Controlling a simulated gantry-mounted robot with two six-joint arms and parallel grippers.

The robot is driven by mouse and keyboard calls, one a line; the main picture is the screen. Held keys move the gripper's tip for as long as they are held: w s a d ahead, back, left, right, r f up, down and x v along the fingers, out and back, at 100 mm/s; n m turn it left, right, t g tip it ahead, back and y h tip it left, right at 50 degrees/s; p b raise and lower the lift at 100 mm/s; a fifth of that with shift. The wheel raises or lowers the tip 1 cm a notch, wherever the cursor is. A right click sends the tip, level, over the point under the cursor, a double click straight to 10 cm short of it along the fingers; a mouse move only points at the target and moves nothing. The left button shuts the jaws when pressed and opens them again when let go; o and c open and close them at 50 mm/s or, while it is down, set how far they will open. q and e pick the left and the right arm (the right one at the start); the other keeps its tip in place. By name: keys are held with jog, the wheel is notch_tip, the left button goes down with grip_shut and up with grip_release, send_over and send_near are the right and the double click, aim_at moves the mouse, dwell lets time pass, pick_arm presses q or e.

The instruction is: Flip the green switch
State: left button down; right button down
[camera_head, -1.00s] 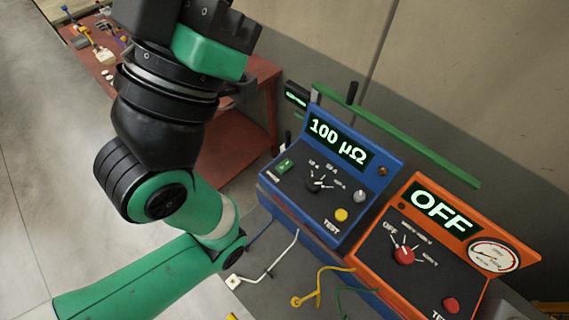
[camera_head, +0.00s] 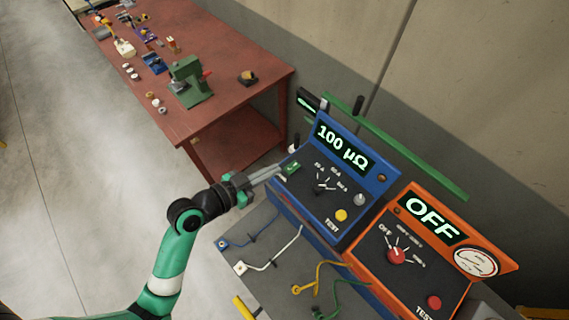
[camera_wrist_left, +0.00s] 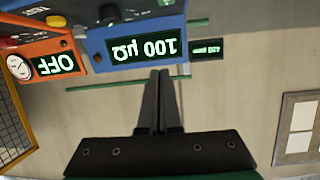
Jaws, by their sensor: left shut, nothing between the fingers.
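The green switch (camera_head: 292,168) is a small green rocker on the left of the blue tester's (camera_head: 352,192) sloped panel. The tester's display reads 100 µΩ. My left gripper (camera_head: 276,171) is shut and empty, its fingertips close beside the switch at the panel's left edge. I cannot tell whether they touch it. In the left wrist view the shut fingers (camera_wrist_left: 160,75) point at the blue tester (camera_wrist_left: 135,45), which appears upside down; the switch is not clear there. My right gripper is not in view.
An orange tester (camera_head: 420,262) reading OFF stands right of the blue one. Coloured leads (camera_head: 320,278) lie on the grey bench in front. A green rail (camera_head: 415,150) runs behind. A red workbench (camera_head: 225,105) with tools is at the back left.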

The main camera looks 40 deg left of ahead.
pick_arm(q)
jog(key=shift+s+a+f+n+g+y, duration=0.15)
jog(key=shift+s+a+f+n+y, duration=0.1)
jog(key=shift+s+a+f, duration=0.3)
jog(key=shift+s+a+f+n+g+y, duration=0.15)
jog(key=shift+s+a+f+n, duration=0.15)
jog(key=shift+s, duration=0.3)
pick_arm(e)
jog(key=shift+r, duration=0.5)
pick_arm(q)
jog(key=shift+f, duration=0.1)
send_over(285, 176)
jog(key=f, duration=0.3)
jog(key=shift+w+f, duration=0.35)
jog(key=f, duration=0.1)
jog(key=f+b, duration=0.1)
jog(key=f, duration=0.1)
jog(key=shift+s, duration=0.3)
jog(key=shift+f, duration=0.45)
jog(key=shift+s, duration=0.1)
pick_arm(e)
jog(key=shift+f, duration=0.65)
